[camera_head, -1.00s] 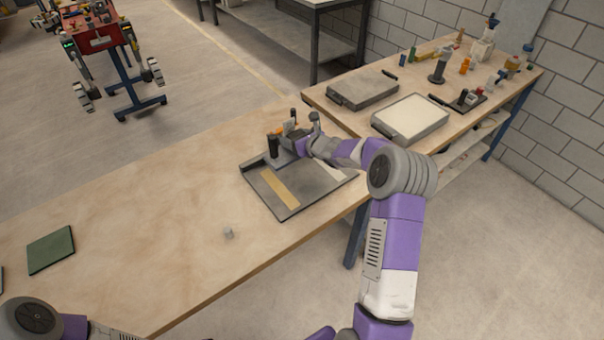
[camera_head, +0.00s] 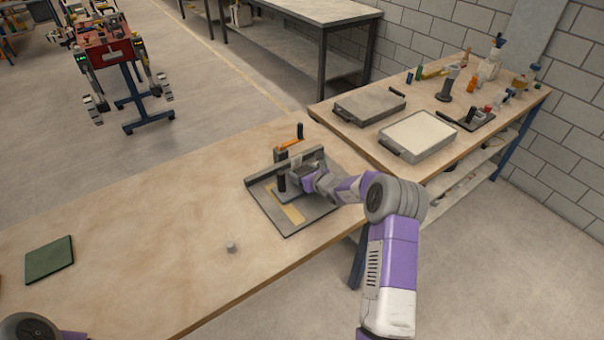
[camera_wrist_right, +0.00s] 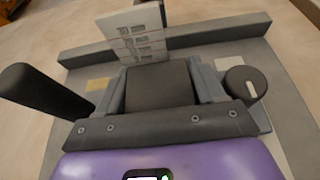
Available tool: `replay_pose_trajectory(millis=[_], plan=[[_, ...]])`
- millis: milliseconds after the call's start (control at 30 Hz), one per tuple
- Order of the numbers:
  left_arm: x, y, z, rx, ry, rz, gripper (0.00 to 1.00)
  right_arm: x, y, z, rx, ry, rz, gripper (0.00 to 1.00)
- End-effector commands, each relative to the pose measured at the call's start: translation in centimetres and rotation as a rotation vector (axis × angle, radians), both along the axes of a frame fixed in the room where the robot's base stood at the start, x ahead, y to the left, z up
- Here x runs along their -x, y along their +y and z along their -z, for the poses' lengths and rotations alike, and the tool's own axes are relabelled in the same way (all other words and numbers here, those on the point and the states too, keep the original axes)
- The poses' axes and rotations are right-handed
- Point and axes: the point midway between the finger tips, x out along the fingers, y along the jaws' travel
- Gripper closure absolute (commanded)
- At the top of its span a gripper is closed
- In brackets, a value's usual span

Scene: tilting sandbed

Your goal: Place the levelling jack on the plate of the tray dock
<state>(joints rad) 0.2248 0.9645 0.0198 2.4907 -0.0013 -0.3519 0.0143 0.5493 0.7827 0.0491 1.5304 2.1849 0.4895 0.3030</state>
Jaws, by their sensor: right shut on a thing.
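The tray dock (camera_head: 315,217) is a grey flat plate with raised dark rails and a tan strip, near the table's far right end. It also shows in the right wrist view (camera_wrist_right: 225,30). My right gripper (camera_head: 306,180) is over the dock, shut on a dark block (camera_wrist_right: 158,85) that I take for the levelling jack. A black upright handle (camera_head: 282,183) stands on its left side, and a round dark knob shows at the right in the wrist view. The jack's underside is hidden, so I cannot tell whether it touches the plate. My left gripper is out of view.
An orange-handled device (camera_head: 289,146) stands just behind the dock. A small grey cylinder (camera_head: 231,247) and a green mat (camera_head: 50,259) lie on the table. A second table at the right holds two trays and several tools. The table's middle is mostly clear.

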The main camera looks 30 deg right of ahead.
Motion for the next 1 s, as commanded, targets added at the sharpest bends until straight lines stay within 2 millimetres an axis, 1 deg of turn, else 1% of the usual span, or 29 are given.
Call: replay_pose_trajectory(millis=[33,133,167,300,333,567,667,767,833,1000], plan=[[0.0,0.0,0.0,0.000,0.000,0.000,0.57,-0.1,0.0,-0.2,0.001,-0.005,0.000,0.85],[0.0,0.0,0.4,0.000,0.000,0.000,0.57,-0.1,0.0,0.1,0.001,-0.005,0.000,0.85],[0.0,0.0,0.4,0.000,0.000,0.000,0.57,0.0,0.0,0.3,0.000,0.000,0.000,0.30],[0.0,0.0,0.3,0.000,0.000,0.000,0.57,0.0,0.0,0.2,0.000,0.000,0.000,0.09],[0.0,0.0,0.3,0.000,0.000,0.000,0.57,0.0,0.0,0.2,0.000,0.000,0.000,0.06],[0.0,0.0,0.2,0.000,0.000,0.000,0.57,0.0,0.0,0.1,0.000,0.000,0.000,0.06],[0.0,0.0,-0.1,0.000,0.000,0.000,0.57,0.0,0.0,-0.2,0.000,0.000,0.000,0.06],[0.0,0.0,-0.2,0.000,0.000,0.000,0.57,0.9,-0.2,-0.6,0.000,0.001,0.001,0.06],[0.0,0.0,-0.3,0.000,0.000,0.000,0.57,1.9,-0.3,-1.0,0.000,0.000,0.001,0.06],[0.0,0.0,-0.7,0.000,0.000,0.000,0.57,5.1,-0.5,-2.3,0.000,0.001,0.002,0.06]])
